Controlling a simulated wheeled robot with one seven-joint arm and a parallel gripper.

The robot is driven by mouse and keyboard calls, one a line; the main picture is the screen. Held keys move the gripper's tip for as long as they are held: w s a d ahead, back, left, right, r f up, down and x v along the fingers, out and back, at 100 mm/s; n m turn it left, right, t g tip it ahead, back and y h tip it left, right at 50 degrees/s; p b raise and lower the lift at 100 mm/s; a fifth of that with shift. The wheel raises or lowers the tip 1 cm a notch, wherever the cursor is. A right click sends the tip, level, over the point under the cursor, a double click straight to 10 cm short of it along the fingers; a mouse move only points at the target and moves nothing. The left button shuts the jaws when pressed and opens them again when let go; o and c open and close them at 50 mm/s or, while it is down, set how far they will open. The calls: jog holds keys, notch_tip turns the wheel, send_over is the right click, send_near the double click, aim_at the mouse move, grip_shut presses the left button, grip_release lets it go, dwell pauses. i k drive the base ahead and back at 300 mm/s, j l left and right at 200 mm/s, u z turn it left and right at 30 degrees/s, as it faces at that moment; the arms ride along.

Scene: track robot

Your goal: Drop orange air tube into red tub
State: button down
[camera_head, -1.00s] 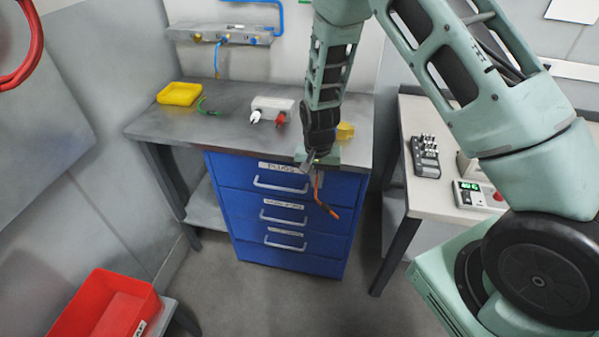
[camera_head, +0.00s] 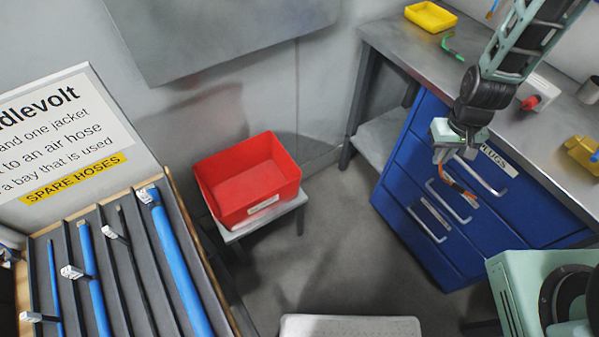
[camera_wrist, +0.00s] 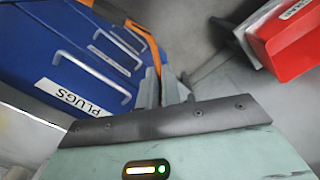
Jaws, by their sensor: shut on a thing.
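The red tub (camera_head: 243,184) is open and looks empty in the head view. It sits on a low grey stand (camera_head: 280,220) near the wall, left of the blue drawer cabinet. My gripper (camera_head: 446,158) hangs in front of the cabinet, well to the right of the tub. It is shut on the orange air tube (camera_head: 458,186), which dangles below the jaws. In the wrist view the tube (camera_wrist: 152,48) shows as an orange strand by the fingers (camera_wrist: 168,92). The red tub (camera_wrist: 290,40) is at the upper right there, apart from the tube.
The blue drawer cabinet (camera_head: 425,190) stands under a metal workbench (camera_head: 400,40) with a yellow tray (camera_head: 430,16) and a green piece (camera_head: 452,46). A rack of blue and black hoses (camera_head: 110,260) with a sign is at the left. Open floor lies between tub and cabinet.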

aim_at(257, 182)
jog(key=i+l+u, duration=0.1)
jog(key=i+u, duration=0.15)
jog(key=u, duration=0.15)
jog(key=i+l+u, duration=0.15)
jog(key=u, duration=0.2)
jog(key=i+l+u, duration=0.25)
jog(key=u, duration=0.15)
